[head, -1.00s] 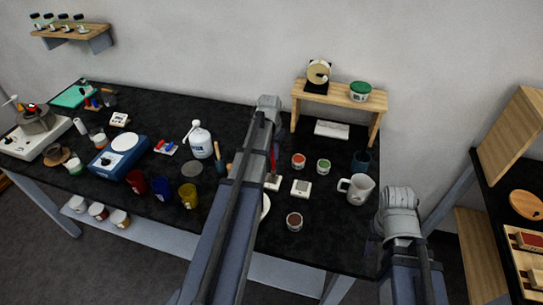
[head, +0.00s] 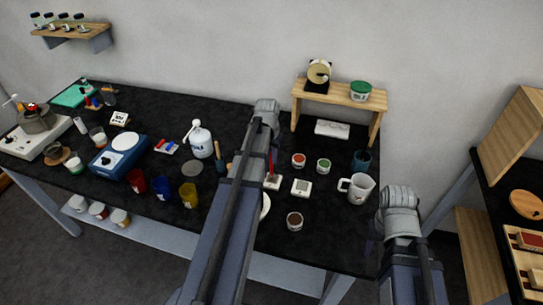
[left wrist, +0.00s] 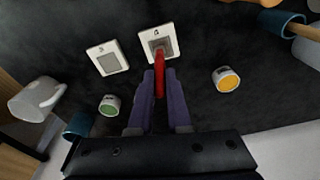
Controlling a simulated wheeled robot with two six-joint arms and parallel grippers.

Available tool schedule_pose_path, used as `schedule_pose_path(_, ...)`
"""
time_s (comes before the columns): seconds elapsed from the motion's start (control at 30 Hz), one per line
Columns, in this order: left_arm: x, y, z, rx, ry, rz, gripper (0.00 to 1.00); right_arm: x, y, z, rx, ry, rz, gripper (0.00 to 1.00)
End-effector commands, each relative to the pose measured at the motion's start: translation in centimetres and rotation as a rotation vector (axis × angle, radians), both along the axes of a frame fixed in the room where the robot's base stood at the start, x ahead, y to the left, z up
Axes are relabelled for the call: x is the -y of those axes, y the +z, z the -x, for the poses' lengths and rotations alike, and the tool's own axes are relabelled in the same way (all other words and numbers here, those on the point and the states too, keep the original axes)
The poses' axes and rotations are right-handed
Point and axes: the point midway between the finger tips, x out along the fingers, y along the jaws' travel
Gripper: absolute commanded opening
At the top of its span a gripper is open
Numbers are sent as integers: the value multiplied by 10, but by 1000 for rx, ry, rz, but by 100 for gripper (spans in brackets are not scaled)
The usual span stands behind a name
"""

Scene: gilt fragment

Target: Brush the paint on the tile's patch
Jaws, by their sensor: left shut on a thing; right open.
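The tile (head: 272,183), a small white square with a grey patch, lies on the dark table beside my left arm; it also shows in the left wrist view (left wrist: 166,36). My left gripper (left wrist: 158,88) is shut on a red brush (left wrist: 159,78). In the left wrist view the brush's far end overlaps the tile's patch; touch cannot be told. The brush also shows in the head view (head: 271,165). A second, similar tile (head: 301,188) lies to the right. My right gripper (head: 372,240) is partly visible beside its arm near the table's right front, empty.
An orange pot (head: 298,160), a green pot (head: 323,165) and a brown pot (head: 294,221) stand around the tiles. A white mug (head: 357,188) and a teal cup (head: 361,160) stand to the right. A wooden shelf (head: 340,93) stands behind.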

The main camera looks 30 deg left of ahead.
Motion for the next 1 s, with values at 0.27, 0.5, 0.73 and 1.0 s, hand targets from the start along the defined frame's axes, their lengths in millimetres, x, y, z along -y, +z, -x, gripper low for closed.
schedule_pose_path(0.27,0,23,0,0,0,0,0,0,23,0,0,0,0,50)
schedule_pose_path(0.5,0,46,0,0,0,0,0,0,46,0,0,0,0,50)
schedule_pose_path(0.73,0,62,0,0,0,0,0,0,61,0,0,0,0,50)
schedule_pose_path(1.0,0,60,0,0,0,0,0,0,60,0,0,0,0,50)
